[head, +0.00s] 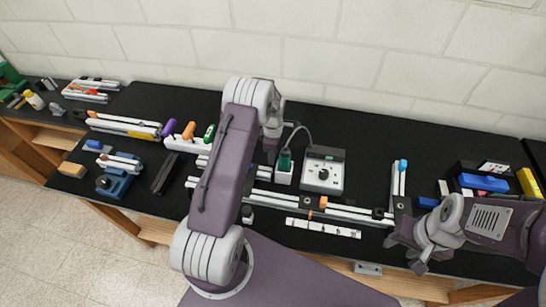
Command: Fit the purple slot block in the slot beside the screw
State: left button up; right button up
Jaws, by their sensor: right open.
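Silver extrusion rails (352,216) lie across the middle of the black bench, with a small orange piece (323,202) and dark fittings on them. The purple slot block cannot be made out, nor can the screw or the slot beside it. My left arm covers part of the rails. My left gripper (270,150) points down behind that arm, near the green-topped device; its fingers are too hidden to tell their state. My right gripper (404,256) is open at the bench's front edge, right of the rails, with nothing seen between its fingers.
A grey dial box (323,172) stands behind the rails, cabled to a green-topped device (284,166). A white marked strip (322,228) lies in front. Purple (169,126), orange (188,130) and green handles stand left. A blue vise-like fixture (117,182) is further left.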

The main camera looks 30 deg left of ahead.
pick_arm(q)
grip_shut()
jog(key=shift+w+r, duration=0.1)
jog(key=shift+r, duration=0.3)
notch_tip(320, 180, up, 9)
jog(key=shift+r+b, duration=0.15)
jog(key=shift+b, duration=0.9)
